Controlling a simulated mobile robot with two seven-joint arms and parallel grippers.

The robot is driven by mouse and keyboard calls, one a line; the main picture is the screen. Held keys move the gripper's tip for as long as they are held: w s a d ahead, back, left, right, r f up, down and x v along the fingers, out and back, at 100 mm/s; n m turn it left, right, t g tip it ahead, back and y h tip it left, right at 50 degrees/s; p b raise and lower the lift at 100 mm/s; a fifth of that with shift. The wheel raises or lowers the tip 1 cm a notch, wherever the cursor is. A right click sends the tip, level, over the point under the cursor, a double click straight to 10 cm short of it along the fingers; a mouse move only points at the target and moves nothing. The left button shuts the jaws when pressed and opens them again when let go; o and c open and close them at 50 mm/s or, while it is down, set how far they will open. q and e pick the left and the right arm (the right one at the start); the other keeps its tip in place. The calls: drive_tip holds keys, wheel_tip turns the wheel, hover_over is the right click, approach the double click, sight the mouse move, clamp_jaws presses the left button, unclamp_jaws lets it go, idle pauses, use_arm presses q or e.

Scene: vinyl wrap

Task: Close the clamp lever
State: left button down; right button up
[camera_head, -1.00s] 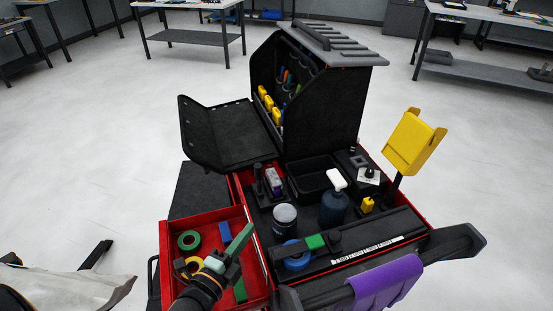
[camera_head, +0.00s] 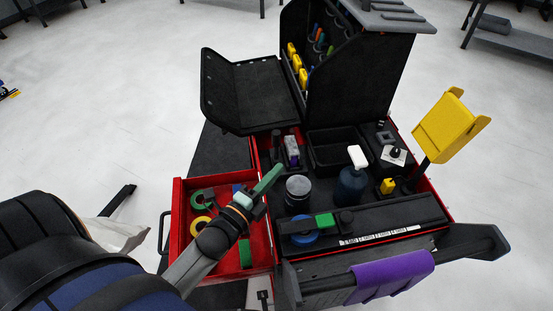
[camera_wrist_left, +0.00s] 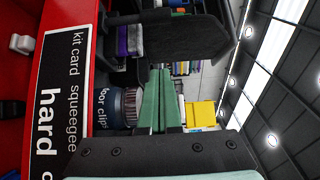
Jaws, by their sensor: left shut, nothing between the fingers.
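A short green handle (camera_head: 324,221) on a black bar, which looks like the clamp lever, lies at the cart's front beside a blue tape roll (camera_head: 303,238). I cannot tell its exact angle. My left gripper (camera_head: 276,174) has pale green fingers, pressed together and empty. It hangs over the border of the red drawer and the cart top, up and left of the green handle, near a grey-lidded jar (camera_head: 298,192). In the left wrist view the closed fingers (camera_wrist_left: 160,100) point away, with the jar (camera_wrist_left: 122,106) beside them. My right gripper is not in view.
A dark bottle (camera_head: 352,183) with a white cap stands right of the jar. The open red drawer (camera_head: 178,235) holds tape rolls. A yellow panel (camera_head: 448,127) rises at the right, and a purple cloth (camera_head: 392,278) hangs over the front handle. A tall black case (camera_head: 345,75) stands behind.

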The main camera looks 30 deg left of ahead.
sight(276, 145)
use_arm(q)
drive_tip(key=w, duration=0.9)
drive_tip(key=shift+d, duration=0.4)
drive_tip(key=a, duration=0.1)
drive_tip(key=a+p, duration=0.1)
drive_tip(key=a, duration=0.1)
drive_tip(key=shift+s, duration=0.3)
drive_tip(key=shift+s+a, duration=0.1)
drive_tip(key=shift+a, duration=0.35)
drive_tip(key=shift+f, duration=0.1)
drive_tip(key=shift+s+a+n+b, duration=0.15)
drive_tip(key=shift+n+b, duration=0.15)
